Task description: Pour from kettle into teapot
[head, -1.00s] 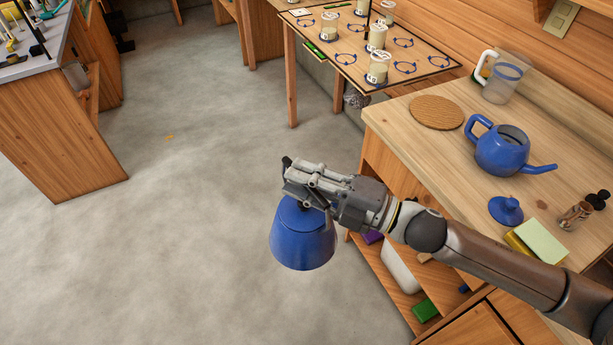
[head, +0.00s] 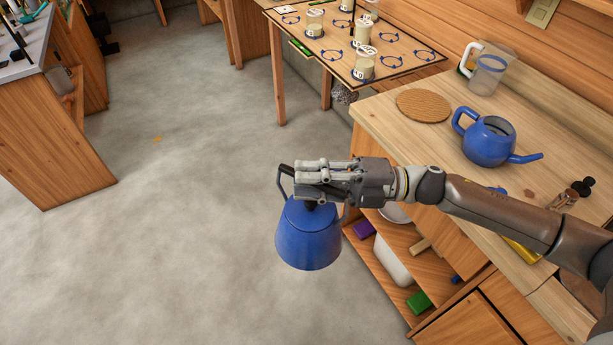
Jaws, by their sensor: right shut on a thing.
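A blue kettle (head: 308,238) hangs upright from my right gripper (head: 306,182), which is shut on its dark handle. It is held over the floor, left of the wooden counter (head: 385,118). The blue teapot (head: 487,145) stands on the counter, its top open, its spout pointing right and its handle left. The teapot is up and to the right of the kettle, well apart from it. The teapot's lid is hidden behind my right arm. My left gripper is not in view.
A round woven mat (head: 424,105) lies left of the teapot, and a clear jug (head: 487,72) stands behind. A table with several jars on a marked board (head: 385,60) is at the back. Shelves below the counter hold a white container (head: 393,262). The floor at left is clear.

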